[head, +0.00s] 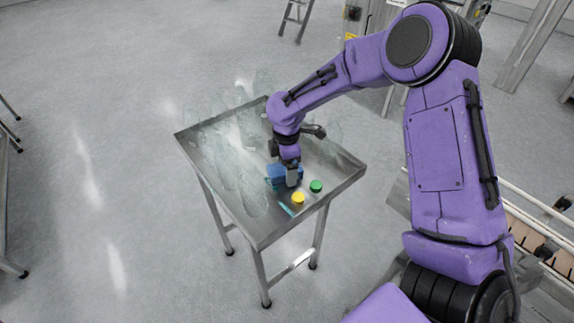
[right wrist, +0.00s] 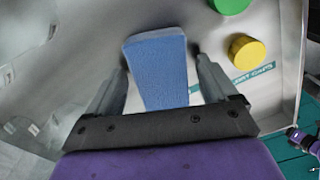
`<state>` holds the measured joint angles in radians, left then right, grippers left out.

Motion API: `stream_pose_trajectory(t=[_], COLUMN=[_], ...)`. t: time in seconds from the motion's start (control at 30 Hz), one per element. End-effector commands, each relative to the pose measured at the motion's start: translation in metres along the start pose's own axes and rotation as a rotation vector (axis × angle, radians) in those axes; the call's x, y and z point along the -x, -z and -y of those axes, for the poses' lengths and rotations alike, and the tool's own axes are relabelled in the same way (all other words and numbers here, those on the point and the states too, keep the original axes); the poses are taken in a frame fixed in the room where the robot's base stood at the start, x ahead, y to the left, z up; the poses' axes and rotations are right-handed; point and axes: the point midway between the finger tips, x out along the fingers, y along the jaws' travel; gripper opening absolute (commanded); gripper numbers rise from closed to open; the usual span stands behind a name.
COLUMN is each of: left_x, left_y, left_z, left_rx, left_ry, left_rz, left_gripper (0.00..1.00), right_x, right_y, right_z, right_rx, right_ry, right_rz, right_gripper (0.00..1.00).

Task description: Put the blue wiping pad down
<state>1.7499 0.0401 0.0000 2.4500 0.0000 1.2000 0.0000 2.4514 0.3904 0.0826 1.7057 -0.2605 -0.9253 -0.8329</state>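The blue wiping pad (head: 275,171) is at the steel table's tray top, partly hidden by my right gripper (head: 291,178). In the right wrist view the pad (right wrist: 158,70) sits between the two fingers of the right gripper (right wrist: 162,62). The fingers are spread wide. A gap shows between the pad and the right-hand finger; the left-hand fingertip is very close to the pad's edge, and I cannot tell if it touches. The pad appears to rest on the tray surface. My left gripper is not in view.
On the steel table (head: 335,160), a yellow cap (head: 298,198) and a green cap (head: 316,186) stand close to the pad, beside a teal label strip (right wrist: 252,80). The tray has raised rims. A conveyor (head: 540,240) is at right.

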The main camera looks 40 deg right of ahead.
Motion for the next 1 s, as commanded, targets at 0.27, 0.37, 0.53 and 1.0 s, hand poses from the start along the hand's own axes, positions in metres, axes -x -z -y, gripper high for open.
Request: stream_pose_trajectory(t=[0.27,0.37,0.53,1.0], left_x=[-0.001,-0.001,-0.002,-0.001], left_y=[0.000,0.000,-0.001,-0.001], left_z=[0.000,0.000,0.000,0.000], left_rx=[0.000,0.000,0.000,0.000], left_ry=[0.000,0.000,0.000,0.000], left_rz=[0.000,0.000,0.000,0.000], left_gripper=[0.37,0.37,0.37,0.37], right_x=[0.006,0.025,0.070,0.124], right_y=[0.000,0.001,0.000,0.000], right_z=[0.000,-0.001,-0.001,0.000], right_rx=[0.001,0.000,0.000,0.000], right_ry=[-0.002,-0.004,-0.005,0.001], right_rz=[-0.001,-0.001,-0.002,0.000], right_gripper=[0.86,0.86,0.86,0.86])
